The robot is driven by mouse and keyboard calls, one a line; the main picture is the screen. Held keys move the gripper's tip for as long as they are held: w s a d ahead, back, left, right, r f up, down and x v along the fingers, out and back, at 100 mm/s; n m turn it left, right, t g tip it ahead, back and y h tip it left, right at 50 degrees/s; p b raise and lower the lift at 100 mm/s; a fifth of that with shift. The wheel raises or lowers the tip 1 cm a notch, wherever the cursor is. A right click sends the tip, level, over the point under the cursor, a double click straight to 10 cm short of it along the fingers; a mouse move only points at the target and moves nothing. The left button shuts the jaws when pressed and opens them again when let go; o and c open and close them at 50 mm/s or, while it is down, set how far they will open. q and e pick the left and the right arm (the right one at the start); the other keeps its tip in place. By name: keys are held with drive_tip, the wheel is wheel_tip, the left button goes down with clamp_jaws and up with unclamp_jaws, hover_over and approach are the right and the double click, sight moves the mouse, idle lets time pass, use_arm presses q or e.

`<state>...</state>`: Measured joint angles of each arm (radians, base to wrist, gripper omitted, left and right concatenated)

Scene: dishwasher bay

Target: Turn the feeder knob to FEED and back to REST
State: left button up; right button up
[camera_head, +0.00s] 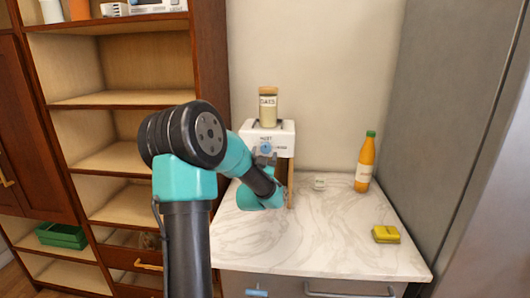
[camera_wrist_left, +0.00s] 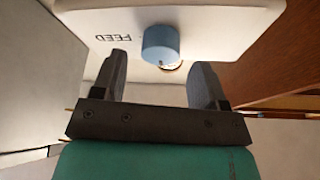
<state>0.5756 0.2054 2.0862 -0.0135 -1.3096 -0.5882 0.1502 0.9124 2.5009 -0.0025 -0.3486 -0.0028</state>
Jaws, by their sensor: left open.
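The white feeder (camera_head: 284,139) stands at the back of the marble counter, with a jar labelled OATS (camera_head: 268,106) on top. Its blue round knob (camera_head: 266,147) is on the front face, between the words REST and FEED. In the left wrist view the knob (camera_wrist_left: 161,44) shows close up, with FEED printed beside it. My left gripper (camera_wrist_left: 160,72) is open, its two fingers apart, with the knob just beyond and between the fingertips; I cannot tell whether they touch it. In the head view my arm hides the feeder's lower part. My right gripper is not in view.
Wooden shelves (camera_head: 120,99) are at the left. A grey wall panel (camera_head: 440,120) bounds the right. The counter's front is clear.

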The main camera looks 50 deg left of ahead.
sight(266, 148)
use_arm(q)
drive_tip(key=shift+x, duration=1.15)
drive_tip(key=shift+c, duration=0.5)
drive_tip(key=c, duration=0.8)
drive_tip(key=shift+c, duration=0.2)
